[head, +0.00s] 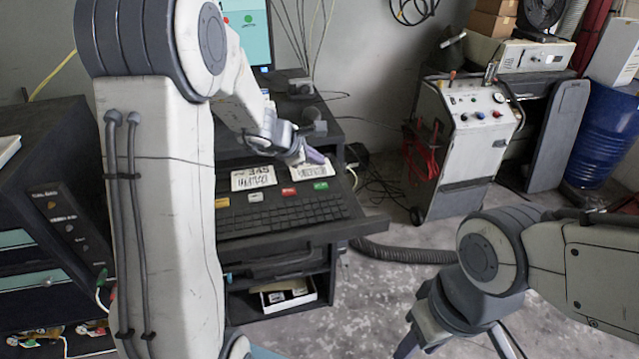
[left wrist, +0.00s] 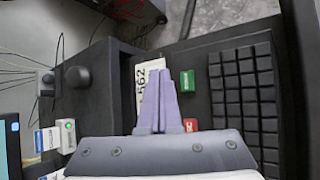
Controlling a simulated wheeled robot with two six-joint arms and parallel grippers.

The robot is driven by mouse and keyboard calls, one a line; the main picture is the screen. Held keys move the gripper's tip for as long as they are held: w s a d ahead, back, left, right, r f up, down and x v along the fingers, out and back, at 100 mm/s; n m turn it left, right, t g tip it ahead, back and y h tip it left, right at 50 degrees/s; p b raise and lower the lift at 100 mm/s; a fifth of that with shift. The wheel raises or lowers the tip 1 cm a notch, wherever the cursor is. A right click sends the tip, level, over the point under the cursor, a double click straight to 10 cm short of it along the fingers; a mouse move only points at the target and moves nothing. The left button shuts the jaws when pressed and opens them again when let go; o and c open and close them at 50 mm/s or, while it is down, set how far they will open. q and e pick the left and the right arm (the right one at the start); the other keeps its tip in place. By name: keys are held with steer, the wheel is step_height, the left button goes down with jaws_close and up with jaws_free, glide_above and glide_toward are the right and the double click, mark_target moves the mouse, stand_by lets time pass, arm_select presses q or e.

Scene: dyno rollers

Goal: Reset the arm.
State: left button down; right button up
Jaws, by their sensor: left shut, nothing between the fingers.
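My left arm reaches in from the left in the head view, over a dark console with a keyboard (head: 290,213). My left gripper (head: 318,161) is shut and empty above the console's right side, near a printed card (head: 312,170) and a green key (head: 320,185). In the left wrist view its purple fingers (left wrist: 159,88) are together, with the green key (left wrist: 187,80) and a red key (left wrist: 190,124) beside them. My right arm comes in at the lower right, and its gripper (head: 455,345) is partly cut off by the bottom edge, so its opening is unclear.
A monitor (head: 248,30) stands behind the keyboard. A dark cabinet (head: 45,220) is at left. A wheeled grey machine (head: 465,140) and a blue barrel (head: 605,135) stand at the back right. A hose (head: 400,255) crosses the floor; open floor lies between the arms.

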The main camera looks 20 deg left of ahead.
stand_by(0.5)
arm_select(q)
steer(key=s+d+m+g+h+b, duration=0.25)
steer(key=s+d+m+g, duration=0.35)
steer(key=s+d+m, duration=1.3)
steer(key=s+f+m+g+y, duration=0.1)
steer(key=s+m+y, duration=0.1)
steer(key=s+m, duration=0.3)
steer(key=s+f+m+g+y+b, duration=0.1)
steer(key=s+f+m+y, duration=0.1)
steer(key=s+m, duration=0.4)
steer(key=s, duration=0.5)
steer(key=shift+s+a+f+g+y, duration=0.25)
steer(key=shift+s+a+g+y, duration=0.05)
steer(key=shift+s+a+y, duration=0.1)
